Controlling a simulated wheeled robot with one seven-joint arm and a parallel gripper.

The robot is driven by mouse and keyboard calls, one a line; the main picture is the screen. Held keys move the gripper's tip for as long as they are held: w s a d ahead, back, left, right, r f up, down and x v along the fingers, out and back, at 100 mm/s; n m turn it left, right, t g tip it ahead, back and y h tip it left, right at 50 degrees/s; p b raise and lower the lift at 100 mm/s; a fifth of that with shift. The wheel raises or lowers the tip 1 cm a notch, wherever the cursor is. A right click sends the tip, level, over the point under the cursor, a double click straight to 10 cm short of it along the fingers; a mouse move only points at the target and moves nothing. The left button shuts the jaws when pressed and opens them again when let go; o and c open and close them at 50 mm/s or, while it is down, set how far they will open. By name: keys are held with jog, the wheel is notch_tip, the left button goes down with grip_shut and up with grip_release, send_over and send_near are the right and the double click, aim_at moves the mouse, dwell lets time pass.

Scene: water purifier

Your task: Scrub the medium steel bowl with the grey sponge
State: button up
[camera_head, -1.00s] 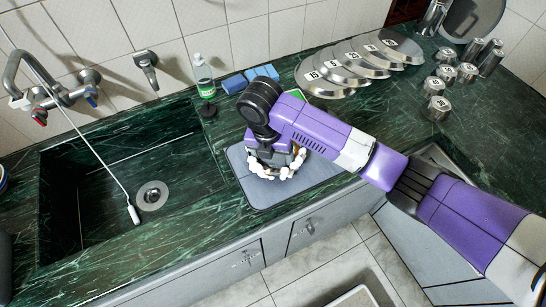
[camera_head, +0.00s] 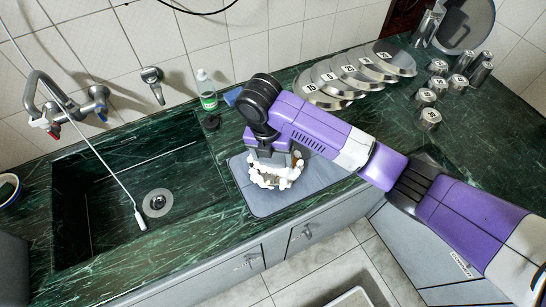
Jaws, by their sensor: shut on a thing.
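My gripper (camera_head: 275,165) points down over a grey mat (camera_head: 270,203) on the counter right of the sink. A ring of white rounded lumps that look like foam (camera_head: 275,181) surrounds its lower end. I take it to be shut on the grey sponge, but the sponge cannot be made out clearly. The medium steel bowl cannot be clearly told apart under the gripper and the foam; any part of it there is mostly hidden.
The sink (camera_head: 120,200) lies to the left, with a tap (camera_head: 65,110) and a hanging hose. A green-labelled bottle (camera_head: 207,92) and a blue block (camera_head: 231,97) stand behind my arm. Numbered steel lids (camera_head: 322,88) and small steel canisters (camera_head: 430,119) fill the back right.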

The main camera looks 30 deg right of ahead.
aim_at(274, 156)
jog(key=shift+r+p, duration=0.8)
jog(key=shift+r, duration=1.45)
